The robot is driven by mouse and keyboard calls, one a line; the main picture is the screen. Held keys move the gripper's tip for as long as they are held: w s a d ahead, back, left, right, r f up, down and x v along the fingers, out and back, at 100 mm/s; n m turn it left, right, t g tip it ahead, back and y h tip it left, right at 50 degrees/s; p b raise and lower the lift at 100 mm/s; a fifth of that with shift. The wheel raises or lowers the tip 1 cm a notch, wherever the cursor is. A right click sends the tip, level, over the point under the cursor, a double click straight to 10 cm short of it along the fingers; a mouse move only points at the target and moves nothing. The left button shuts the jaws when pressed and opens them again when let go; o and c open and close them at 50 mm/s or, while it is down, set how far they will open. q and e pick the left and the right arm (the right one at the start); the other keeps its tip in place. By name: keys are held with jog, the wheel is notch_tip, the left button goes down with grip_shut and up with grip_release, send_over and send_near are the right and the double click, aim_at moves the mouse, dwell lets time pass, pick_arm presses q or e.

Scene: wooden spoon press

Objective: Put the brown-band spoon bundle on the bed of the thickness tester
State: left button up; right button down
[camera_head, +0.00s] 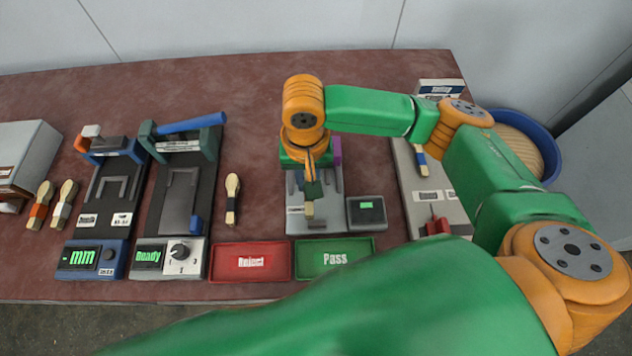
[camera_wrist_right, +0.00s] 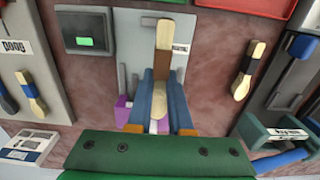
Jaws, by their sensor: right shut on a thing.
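My right gripper (camera_head: 311,172) is shut on the brown-band spoon bundle (camera_wrist_right: 163,58), which also shows in the head view by its pale end (camera_head: 308,208). The bundle is over the grey plate of the middle device (camera_head: 331,218) with the purple part; I cannot tell whether it touches. In the right wrist view the blue fingers (camera_wrist_right: 159,105) close around its lower part. The unit at far left, with a "mm" display (camera_head: 84,258) and a grey U-shaped bed (camera_head: 113,186), looks like the thickness tester; its bed is empty. My left gripper is not in view.
A black-band bundle (camera_head: 232,199) lies left of the middle device. The "Ready" press (camera_head: 180,187) stands beside the mm unit. Red Reject (camera_head: 251,277) and green Pass (camera_head: 320,272) trays lie in front. A small display (camera_head: 366,211) stands right of the middle device.

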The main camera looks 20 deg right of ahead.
jog(key=f, duration=0.1)
jog(key=w+d+f, duration=0.1)
jog(key=d+f, duration=0.1)
jog(key=shift+w+f, duration=0.2)
jog(key=shift+w, duration=0.15)
notch_tip(320, 180, down, 3)
jog(key=shift+r, duration=0.2)
jog(key=shift+f, duration=0.2)
jog(key=shift+f, duration=0.1)
jog(key=c, duration=0.8)
grip_release()
jog(key=shift+c, duration=0.2)
notch_tip(320, 180, up, 12)
